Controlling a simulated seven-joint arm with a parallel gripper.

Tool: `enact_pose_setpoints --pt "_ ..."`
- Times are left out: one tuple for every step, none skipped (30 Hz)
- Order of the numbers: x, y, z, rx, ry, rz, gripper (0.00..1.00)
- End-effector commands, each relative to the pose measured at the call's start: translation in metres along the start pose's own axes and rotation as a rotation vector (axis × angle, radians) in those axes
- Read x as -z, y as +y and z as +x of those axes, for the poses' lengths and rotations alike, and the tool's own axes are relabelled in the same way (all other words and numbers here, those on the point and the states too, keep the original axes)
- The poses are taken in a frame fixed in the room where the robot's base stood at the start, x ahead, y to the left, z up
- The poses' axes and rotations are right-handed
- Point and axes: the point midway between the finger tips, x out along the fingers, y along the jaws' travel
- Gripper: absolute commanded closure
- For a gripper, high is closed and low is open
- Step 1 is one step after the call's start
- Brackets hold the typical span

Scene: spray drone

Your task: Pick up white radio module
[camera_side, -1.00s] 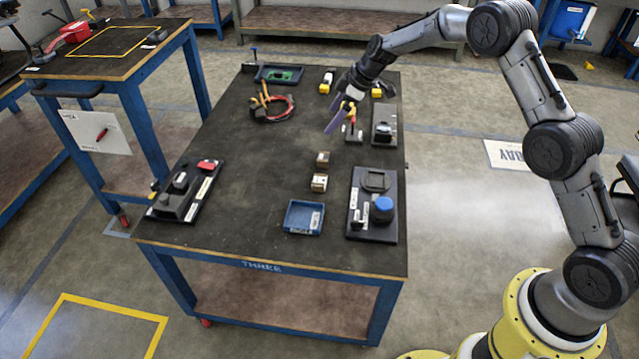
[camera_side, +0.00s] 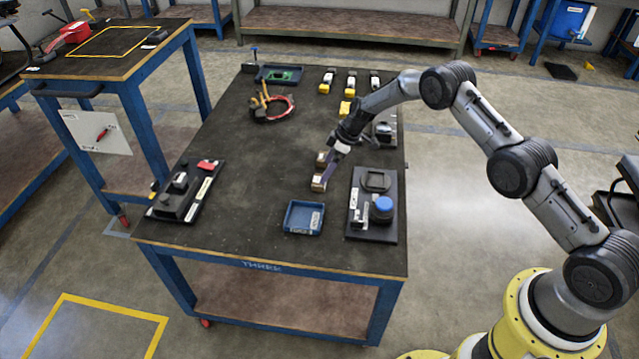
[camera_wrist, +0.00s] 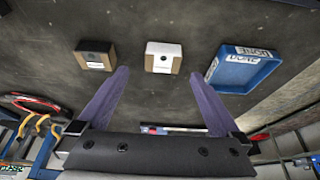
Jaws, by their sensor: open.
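The white radio module (camera_wrist: 163,52) is a small block with a white top and a brown cardboard-coloured side. In the wrist view it lies between and just beyond the fingertips of my gripper (camera_wrist: 160,73). The purple fingers are apart with nothing between them. In the side view my gripper (camera_side: 325,178) points down close to the white module (camera_side: 318,187) and partly covers it. I cannot tell the exact height of the fingertips above the table.
A blue tray (camera_wrist: 240,68) lies close to the white module. A black board with a blue-capped part (camera_side: 383,209) stands to the right in the side view. Pliers and a red cable (camera_side: 270,106) lie farther back.

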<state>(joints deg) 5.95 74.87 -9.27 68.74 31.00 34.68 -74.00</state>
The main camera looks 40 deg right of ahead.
Motion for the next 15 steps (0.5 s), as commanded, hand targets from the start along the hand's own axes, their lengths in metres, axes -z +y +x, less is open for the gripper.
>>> enact_pose_setpoints --pt "-0.001 -0.001 0.004 0.002 -0.001 0.000 0.00" --pt "-0.001 -0.002 0.007 0.002 -0.001 0.000 0.00" --pt "-0.001 -0.002 0.012 0.002 -0.001 0.000 0.00" --pt "-0.001 -0.003 0.016 0.002 -0.002 0.000 0.00" --pt "-0.002 -0.004 0.021 0.002 -0.002 0.001 0.00" --pt "-0.002 -0.005 0.027 0.002 -0.002 0.000 0.00" --pt "-0.001 -0.005 0.030 0.002 -0.001 0.000 0.00" --pt "-0.001 -0.005 0.034 0.001 -0.001 0.000 0.00" --pt "-0.001 -0.005 0.039 0.001 -0.001 0.000 0.00" --pt "-0.001 -0.005 0.042 0.001 -0.001 -0.001 0.00" --pt "-0.001 -0.005 0.044 0.001 -0.001 -0.001 0.00" --pt "-0.001 -0.005 0.047 0.000 -0.001 -0.001 0.00" --pt "-0.001 -0.005 0.048 0.000 0.000 -0.001 0.00" --pt "-0.001 -0.005 0.050 0.000 -0.001 -0.001 0.00" --pt "-0.001 -0.005 0.051 0.000 -0.001 -0.001 0.00"
